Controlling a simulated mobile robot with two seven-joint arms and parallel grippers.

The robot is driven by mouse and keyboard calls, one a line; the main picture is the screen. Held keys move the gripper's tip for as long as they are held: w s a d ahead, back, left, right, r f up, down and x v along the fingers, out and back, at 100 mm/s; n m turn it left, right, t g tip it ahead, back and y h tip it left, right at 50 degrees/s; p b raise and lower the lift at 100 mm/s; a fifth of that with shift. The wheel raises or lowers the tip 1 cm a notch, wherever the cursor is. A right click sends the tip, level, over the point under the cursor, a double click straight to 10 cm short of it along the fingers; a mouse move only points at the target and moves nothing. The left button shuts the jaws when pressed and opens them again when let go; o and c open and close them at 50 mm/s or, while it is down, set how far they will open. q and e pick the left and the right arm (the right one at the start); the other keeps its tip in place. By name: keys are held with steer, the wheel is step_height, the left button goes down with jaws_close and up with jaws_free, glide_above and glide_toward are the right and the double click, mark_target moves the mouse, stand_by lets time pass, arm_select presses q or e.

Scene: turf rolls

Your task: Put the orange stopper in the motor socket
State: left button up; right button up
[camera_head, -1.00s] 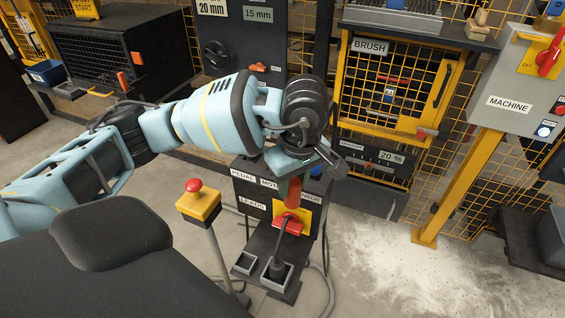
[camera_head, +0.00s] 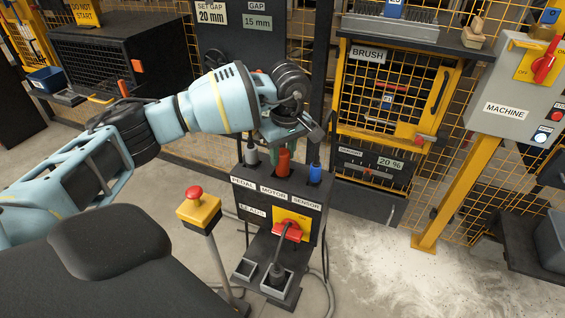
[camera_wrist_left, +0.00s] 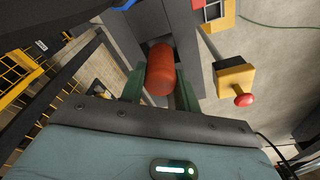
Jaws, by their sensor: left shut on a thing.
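The orange stopper (camera_head: 284,162) is upright between the green fingers of my left gripper (camera_head: 281,148). In the left wrist view the stopper (camera_wrist_left: 160,68) sits between both fingers (camera_wrist_left: 159,85). It is at the top of the dark box (camera_head: 306,222), behind the MOTOR label (camera_head: 274,192). A grey plug (camera_head: 251,152) stands on its left above PEDAL, and a blue one (camera_head: 315,173) on its right above SENSOR. The motor socket's opening is hidden, so I cannot tell whether the stopper's lower end is in it. My right gripper is out of view.
A red switch (camera_head: 285,231) on a yellow plate is on the box front. A black plug (camera_head: 277,272) stands in a tray below. A red-button post (camera_head: 198,208) stands left of the box. Yellow mesh fencing is behind; the floor to the right is dusty and open.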

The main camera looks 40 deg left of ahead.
mark_target(283, 164)
arm_select(q)
steer(key=shift+w+f, duration=0.1)
steer(key=shift+f, duration=1.65)
steer(key=shift+f, duration=0.2)
steer(key=o, duration=0.9)
steer(key=shift+o, duration=0.2)
steer(key=r, duration=0.4)
steer(key=d+r, duration=0.1)
steer(key=r, duration=0.7)
steer(key=shift+s+d+r, duration=0.15)
steer(key=shift+s+r, duration=0.05)
steer(key=shift+s, duration=0.1)
